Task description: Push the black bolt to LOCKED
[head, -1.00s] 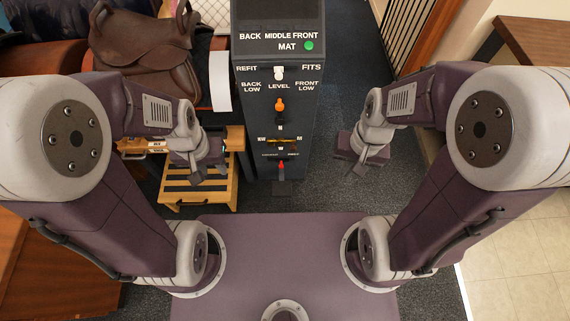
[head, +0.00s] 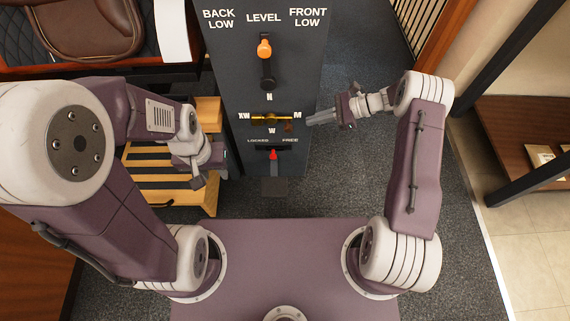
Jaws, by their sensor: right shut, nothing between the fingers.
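The dark panel (head: 232,85) stands in front of me. Low on it, under the words LOCKED at left and FREE at right, is a dark slot with a red marker (head: 273,155). The black bolt is hard to make out against the dark panel there, so I cannot tell its exact position. My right gripper (head: 311,120) is shut and empty. It points left at the panel's right edge, near the letter M, above and to the right of the slot. My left gripper (head: 198,180) hangs left of the panel, over the wooden drawer unit; its jaws are unclear.
A brass bar (head: 271,118) between XW and M sits above the slot. An orange-topped lever (head: 265,50) is higher up, under LEVEL. A wooden slatted unit (head: 150,180) stands left of the panel, below a brown saddle (head: 85,25). The carpet right of the panel is clear.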

